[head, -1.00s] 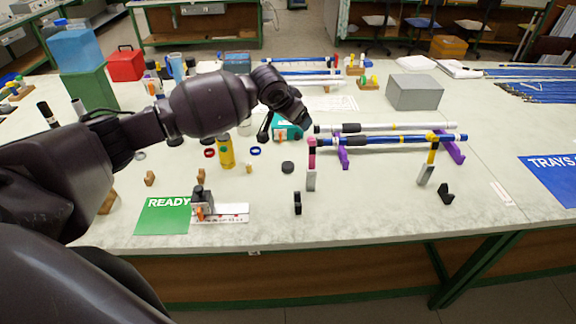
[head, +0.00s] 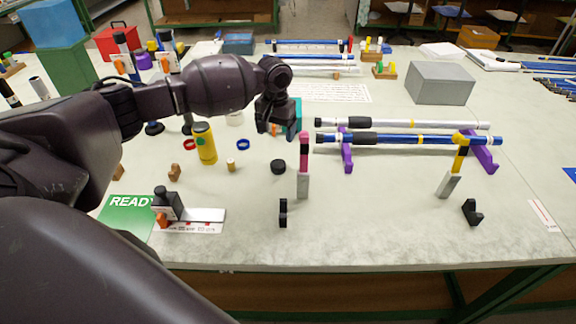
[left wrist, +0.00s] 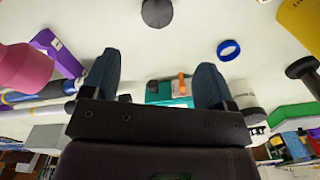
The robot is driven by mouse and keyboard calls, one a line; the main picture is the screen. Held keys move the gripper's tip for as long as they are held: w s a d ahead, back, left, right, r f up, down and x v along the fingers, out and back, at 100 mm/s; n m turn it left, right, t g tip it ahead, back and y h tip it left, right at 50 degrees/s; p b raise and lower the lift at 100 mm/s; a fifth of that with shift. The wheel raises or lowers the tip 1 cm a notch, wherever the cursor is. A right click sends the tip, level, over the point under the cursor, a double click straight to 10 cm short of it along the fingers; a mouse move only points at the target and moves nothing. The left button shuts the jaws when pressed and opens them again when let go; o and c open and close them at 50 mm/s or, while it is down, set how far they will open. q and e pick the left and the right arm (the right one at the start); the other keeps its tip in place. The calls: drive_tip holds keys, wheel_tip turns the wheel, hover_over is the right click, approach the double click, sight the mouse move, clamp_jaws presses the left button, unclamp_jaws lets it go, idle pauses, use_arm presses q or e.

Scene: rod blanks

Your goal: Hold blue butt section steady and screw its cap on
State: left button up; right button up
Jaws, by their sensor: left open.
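The blue butt section (head: 400,139), with a black grip at its left part, lies level across purple rests (head: 347,152), in front of a white rod (head: 425,123). A round black cap (head: 278,166) lies on the table left of the rod's end; I cannot tell if it belongs to the blue section. It also shows in the left wrist view (left wrist: 157,13). My left gripper (head: 278,134) points down, open and empty, left of the rod's end and beyond the black cap. Its two fingers stand wide apart in the left wrist view (left wrist: 158,82). My right gripper is out of view.
A pink-topped post (head: 303,160) and a yellow-topped post (head: 457,165) stand near the rods. A teal box (left wrist: 168,92) is beyond my left fingers. A blue ring (head: 243,144) and a yellow bottle (head: 205,143) are to the left.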

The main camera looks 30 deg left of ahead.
use_arm(q)
drive_tip(key=shift+w+f, duration=0.1)
drive_tip(key=shift+f, duration=0.4)
drive_tip(key=b, duration=0.1)
hover_over(278, 162)
wheel_tip(278, 162, down, 5)
drive_tip(key=shift+r, duration=0.1)
drive_tip(key=shift+f, duration=0.4)
